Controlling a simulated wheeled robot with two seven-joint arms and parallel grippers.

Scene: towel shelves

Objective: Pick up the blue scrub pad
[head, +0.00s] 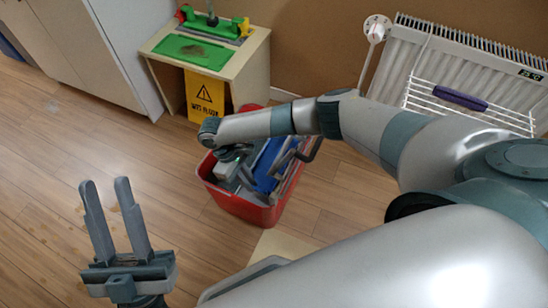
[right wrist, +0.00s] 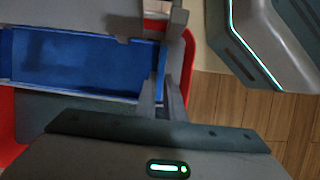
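A flat blue rectangle, which looks like the blue scrub pad (head: 266,165), is inside a red bin (head: 241,206) on the floor. In the right wrist view the blue pad (right wrist: 75,62) fills the left part, with a raised edge at its right end. My right gripper (head: 245,180) reaches down into the bin. In the right wrist view its fingers (right wrist: 163,92) are at the right end of the blue thing; whether they grip that edge is unclear. My left gripper (head: 107,190) is open and empty above the floor, left of the bin.
A small table (head: 205,52) with a green mat and a yellow wet-floor sign (head: 206,97) stand behind the bin. A radiator (head: 470,60) carries a white rack with a purple item (head: 460,97). Grey items share the bin.

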